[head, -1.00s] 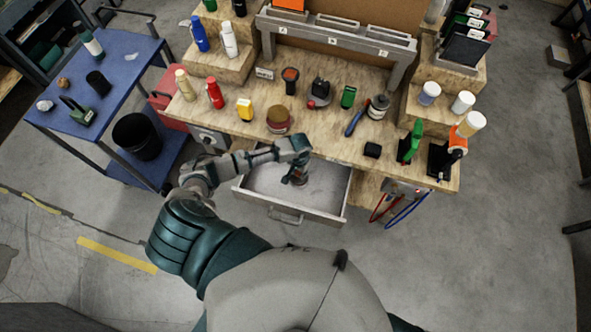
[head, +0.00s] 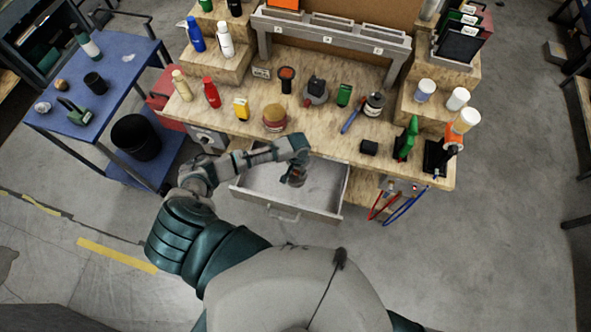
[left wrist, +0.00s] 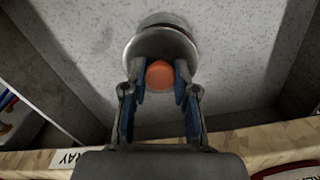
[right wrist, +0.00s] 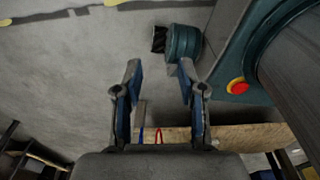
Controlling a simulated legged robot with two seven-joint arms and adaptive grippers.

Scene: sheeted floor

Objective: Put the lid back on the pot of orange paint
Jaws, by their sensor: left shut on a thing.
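My left gripper (head: 296,178) reaches over the open drawer (head: 325,208). In the left wrist view its fingers (left wrist: 160,85) are shut on the orange knob (left wrist: 160,75) of a round grey lid (left wrist: 158,44). A paler round edge shows just beyond the lid; I cannot tell what it is. A dark item with an orange round top (head: 287,74) stands at the middle of the bench and may be the orange paint pot; it is too small to be sure. My right gripper (right wrist: 160,85) is open and empty, away from the bench.
The wooden bench (head: 215,122) carries a tan-topped jar (head: 274,117), a yellow item (head: 241,109), a grey pot (head: 374,104) and several bottles and tools. A blue cart (head: 125,72) stands at left. Wooden risers flank the bench's back.

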